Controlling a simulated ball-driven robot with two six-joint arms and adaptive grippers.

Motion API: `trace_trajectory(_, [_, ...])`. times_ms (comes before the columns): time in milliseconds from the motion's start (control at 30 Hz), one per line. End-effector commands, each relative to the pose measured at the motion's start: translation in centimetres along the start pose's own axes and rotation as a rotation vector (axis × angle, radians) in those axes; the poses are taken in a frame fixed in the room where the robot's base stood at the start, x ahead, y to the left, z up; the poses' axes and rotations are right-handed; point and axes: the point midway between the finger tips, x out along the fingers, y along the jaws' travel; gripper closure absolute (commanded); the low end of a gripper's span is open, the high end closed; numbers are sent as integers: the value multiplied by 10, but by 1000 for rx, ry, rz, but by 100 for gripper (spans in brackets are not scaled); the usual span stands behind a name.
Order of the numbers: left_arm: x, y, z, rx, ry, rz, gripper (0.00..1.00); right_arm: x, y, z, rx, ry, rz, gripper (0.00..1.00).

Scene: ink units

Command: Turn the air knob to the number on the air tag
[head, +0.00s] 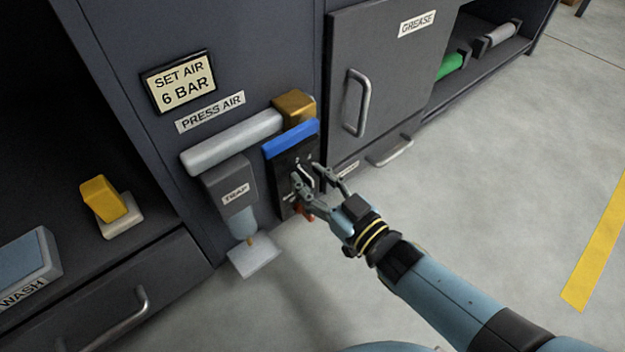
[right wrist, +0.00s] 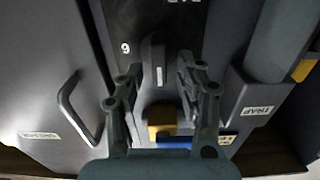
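The air tag (head: 179,82) on the dark cabinet front reads "SET AIR 6 BAR". The black air panel (head: 283,168) with a blue top strip is to its lower right. My right gripper (head: 318,178) is in front of this panel, fingers apart. In the right wrist view the dark air knob (right wrist: 153,52) stands between the two open fingers (right wrist: 160,78), with a gap visible on each side. A pale mark shows near the knob's lower end. The panel's numbers are small; one digit shows left of the knob, upside down or blurred. My left gripper is not in view.
A grey pipe (head: 232,142) ends in a brass block (head: 295,104) above the panel. The trap (head: 232,187) hangs to the panel's left. The grease door (head: 385,75) with its handle (head: 357,103) is to the right. Open floor lies farther right.

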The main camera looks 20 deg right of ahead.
Motion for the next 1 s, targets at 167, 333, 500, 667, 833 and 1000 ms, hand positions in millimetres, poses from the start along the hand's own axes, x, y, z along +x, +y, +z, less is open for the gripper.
trace_trajectory(167, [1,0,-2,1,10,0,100,1,0,0,0,1,0,63])
trace_trajectory(333, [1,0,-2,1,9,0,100,1,0,0,0,1,0,69])
trace_trajectory(500, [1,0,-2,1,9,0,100,1,0,0,0,0,0,91])
trace_trajectory(667, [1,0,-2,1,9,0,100,1,0,0,0,0,0,100])
trace_trajectory(833, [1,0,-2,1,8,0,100,1,0,0,4,0,0,100])
trace_trajectory(1000, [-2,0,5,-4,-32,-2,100,2,1,-2,35,1,1,100])
